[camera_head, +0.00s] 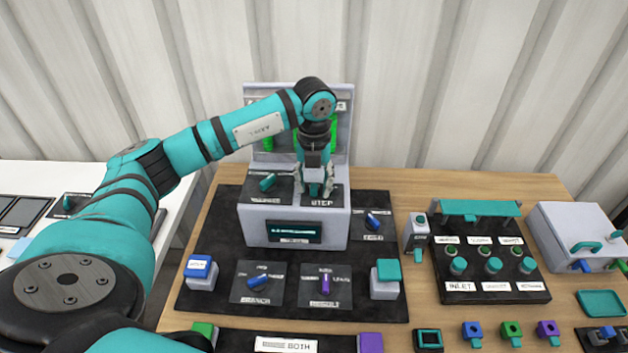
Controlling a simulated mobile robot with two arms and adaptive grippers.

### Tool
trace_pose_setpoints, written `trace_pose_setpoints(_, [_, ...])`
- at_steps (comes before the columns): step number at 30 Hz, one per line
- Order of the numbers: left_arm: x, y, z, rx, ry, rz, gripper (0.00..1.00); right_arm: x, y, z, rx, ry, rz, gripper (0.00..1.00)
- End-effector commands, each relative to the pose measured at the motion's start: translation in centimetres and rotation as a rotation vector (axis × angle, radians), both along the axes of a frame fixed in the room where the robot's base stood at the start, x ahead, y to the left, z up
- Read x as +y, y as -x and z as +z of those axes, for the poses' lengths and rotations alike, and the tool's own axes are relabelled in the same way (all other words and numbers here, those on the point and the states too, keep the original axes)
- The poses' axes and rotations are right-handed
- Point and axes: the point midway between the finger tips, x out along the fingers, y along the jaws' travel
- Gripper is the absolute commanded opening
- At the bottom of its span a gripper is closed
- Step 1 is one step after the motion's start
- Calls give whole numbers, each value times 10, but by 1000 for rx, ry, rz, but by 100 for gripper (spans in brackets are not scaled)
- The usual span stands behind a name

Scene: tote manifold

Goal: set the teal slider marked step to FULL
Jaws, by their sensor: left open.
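The panel labelled STEP (322,203) is on top of a grey box (246,225) at the back of the black board. My left gripper (314,189) points down right over this panel, its fingers apart. A small teal piece shows between the fingers, probably the slider's knob; whether the fingers touch it I cannot tell. The slider's track, its FULL mark and its setting are hidden by the gripper or too small to read. My right gripper is not in view.
A teal knob (267,182) on a dark panel is close left of my gripper. A grey upright back (343,125) with green bars stands behind. A blue knob (373,222) is to the right. Several buttons and knobs fill the board in front. Bare wood (400,185) lies at the back right.

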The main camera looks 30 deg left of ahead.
Motion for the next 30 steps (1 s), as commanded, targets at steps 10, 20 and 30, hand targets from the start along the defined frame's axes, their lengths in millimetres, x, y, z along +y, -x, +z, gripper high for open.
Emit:
trace_pose_setpoints(10, [0,0,-2,0,0,-1,31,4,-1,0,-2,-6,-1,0])
trace_pose_setpoints(20, [0,0,-1,0,0,0,0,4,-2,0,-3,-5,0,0])
trace_pose_setpoints(30, [-2,-1,-1,-1,1,-1,0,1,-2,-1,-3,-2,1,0])
